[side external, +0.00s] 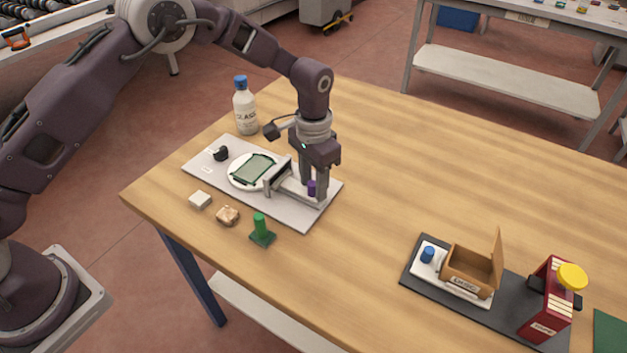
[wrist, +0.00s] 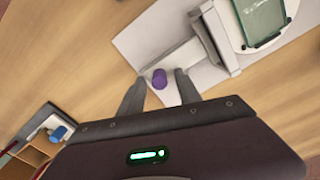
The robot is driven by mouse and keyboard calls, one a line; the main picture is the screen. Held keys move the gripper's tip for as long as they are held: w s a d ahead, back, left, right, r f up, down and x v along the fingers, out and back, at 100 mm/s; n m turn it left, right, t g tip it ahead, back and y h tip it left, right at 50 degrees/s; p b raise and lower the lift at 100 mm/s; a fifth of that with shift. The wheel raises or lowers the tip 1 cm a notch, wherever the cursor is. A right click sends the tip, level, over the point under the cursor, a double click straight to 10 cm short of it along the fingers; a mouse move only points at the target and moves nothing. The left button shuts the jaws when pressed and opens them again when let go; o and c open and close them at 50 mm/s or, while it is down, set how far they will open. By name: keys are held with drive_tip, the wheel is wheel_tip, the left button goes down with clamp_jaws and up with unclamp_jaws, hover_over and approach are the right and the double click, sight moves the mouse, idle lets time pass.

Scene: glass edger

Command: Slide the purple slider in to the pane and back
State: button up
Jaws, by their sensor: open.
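The purple slider knob (side external: 311,187) stands on a grey rail at the right end of the grey base plate (side external: 307,218). In the wrist view the purple knob (wrist: 159,78) lies between the fingers. My gripper (side external: 314,190) is over the rail, pointing down, with its fingers apart on either side of the knob; it also shows in the wrist view (wrist: 160,78). The green-edged glass pane (side external: 253,169) rests on a round white disc (side external: 234,178) left of the rail. A grey upright block (side external: 277,176) stands between the pane and the knob.
A glass bottle (side external: 245,108) with a blue cap stands behind the plate. A brown box (side external: 470,270) and a red unit (side external: 546,300) are at the right.

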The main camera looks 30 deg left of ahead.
clamp_jaws()
idle(1.4)
